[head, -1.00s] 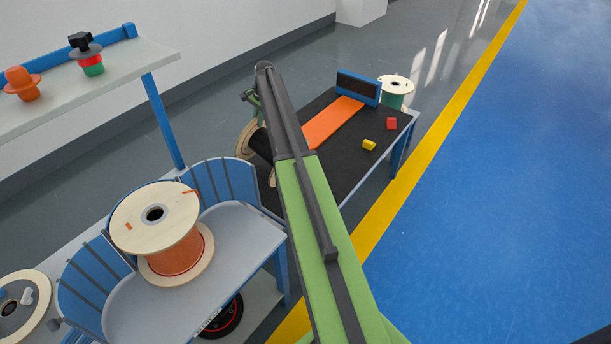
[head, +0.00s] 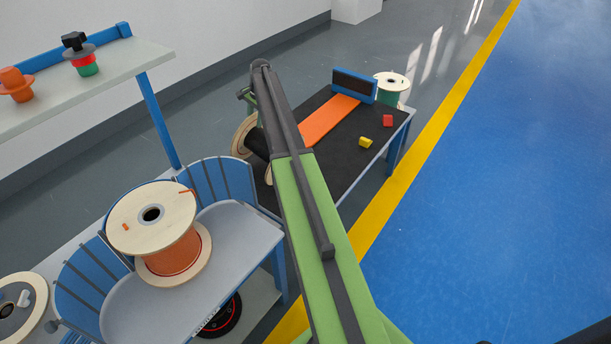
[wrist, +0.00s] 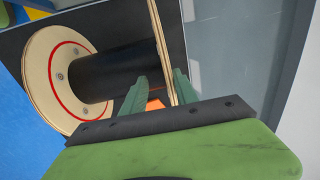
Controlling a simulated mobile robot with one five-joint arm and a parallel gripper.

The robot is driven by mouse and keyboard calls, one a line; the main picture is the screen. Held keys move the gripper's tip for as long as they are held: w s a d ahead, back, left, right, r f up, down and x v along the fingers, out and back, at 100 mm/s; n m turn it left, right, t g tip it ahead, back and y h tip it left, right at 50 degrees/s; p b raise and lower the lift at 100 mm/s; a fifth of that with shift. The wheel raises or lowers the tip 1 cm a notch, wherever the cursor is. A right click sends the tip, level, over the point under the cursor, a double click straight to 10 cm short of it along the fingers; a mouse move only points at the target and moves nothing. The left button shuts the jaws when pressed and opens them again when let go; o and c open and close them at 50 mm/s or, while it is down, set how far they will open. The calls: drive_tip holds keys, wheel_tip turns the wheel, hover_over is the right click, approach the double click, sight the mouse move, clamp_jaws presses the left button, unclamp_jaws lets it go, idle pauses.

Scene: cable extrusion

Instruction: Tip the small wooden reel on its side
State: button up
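The small wooden reel (head: 242,138) is at the near left end of the black-topped table (head: 349,165), partly hidden behind my arm. Its pale flange stands steeply and its black core (head: 257,144) runs sideways; how it rests is hidden. In the wrist view, one flange with a red ring (wrist: 52,75) faces me at the left, and the black core (wrist: 115,72) leads right to the other flange (wrist: 162,45), seen edge-on. My gripper (wrist: 158,92) is open, with one green finger on each side of that edge-on flange. The left finger shows a gap to it; the right finger is very close.
An orange strip (head: 328,120), a yellow block (head: 366,142) and a red block (head: 388,120) lie on the black top. A large orange-wound reel (head: 135,222) stands on the grey bench (head: 245,230) at the left. Blue floor (head: 500,200) is open at the right.

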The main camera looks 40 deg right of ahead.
drive_tip(key=p+v, duration=1.6)
drive_tip(key=v, duration=0.1)
drive_tip(key=shift+r, duration=0.15)
drive_tip(key=s+a+n, duration=0.2)
drive_tip(key=s+a, duration=0.2)
drive_tip(key=a, duration=0.3)
drive_tip(key=s+a+n+g, duration=0.1)
drive_tip(key=s+a+n, duration=0.15)
drive_tip(key=a, duration=0.45)
drive_tip(key=s+a+n, duration=0.2)
drive_tip(key=s+a, duration=0.2)
drive_tip(key=a, duration=0.2)
drive_tip(key=s+a+n+g, duration=0.2)
drive_tip(key=s+a+n, duration=0.6)
drive_tip(key=s+a, duration=1)
drive_tip(key=shift+s+f+n+h, duration=0.35)
drive_tip(key=shift+s+f+h, duration=0.05)
drive_tip(key=shift+s, duration=0.15)
